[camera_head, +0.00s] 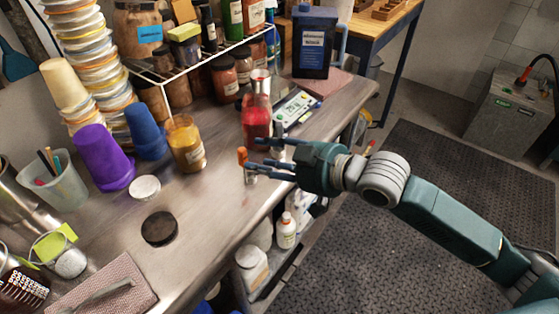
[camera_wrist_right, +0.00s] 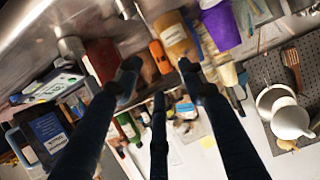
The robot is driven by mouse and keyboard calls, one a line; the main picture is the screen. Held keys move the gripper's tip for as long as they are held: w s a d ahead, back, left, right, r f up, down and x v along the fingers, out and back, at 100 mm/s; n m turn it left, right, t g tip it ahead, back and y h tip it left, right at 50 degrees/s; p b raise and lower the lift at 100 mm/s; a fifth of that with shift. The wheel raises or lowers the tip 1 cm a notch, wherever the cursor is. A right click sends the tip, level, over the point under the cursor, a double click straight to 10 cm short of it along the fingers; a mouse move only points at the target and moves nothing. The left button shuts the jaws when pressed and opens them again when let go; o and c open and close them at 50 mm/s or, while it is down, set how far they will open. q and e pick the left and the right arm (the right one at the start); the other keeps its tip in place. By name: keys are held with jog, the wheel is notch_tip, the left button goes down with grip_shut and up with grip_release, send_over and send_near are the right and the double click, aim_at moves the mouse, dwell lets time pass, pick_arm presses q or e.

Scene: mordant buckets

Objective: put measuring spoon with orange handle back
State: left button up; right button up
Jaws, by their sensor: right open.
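The orange handle of the measuring spoon (camera_head: 242,156) stands up near the front edge of the metal counter, with a small metallic part below it. It also shows in the right wrist view (camera_wrist_right: 160,57). My right gripper (camera_head: 264,160) is open, its fingers spread and pointing left just beside the handle. In the right wrist view the handle appears between the fingertips (camera_wrist_right: 158,76), and I cannot tell whether they touch it. The spoon's lower end is partly hidden by a finger. My left gripper is not in view.
An open jar of ochre powder (camera_head: 186,145) stands behind left of the spoon. A red bottle (camera_head: 256,122) and a scale (camera_head: 297,107) are behind the gripper. A white lid (camera_head: 145,187) and a dark lid (camera_head: 159,228) lie left on the counter (camera_head: 205,225), with bare space around them.

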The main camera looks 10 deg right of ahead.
jog(key=v, duration=0.5)
jog(key=shift+s, duration=0.1)
dwell(0.3)
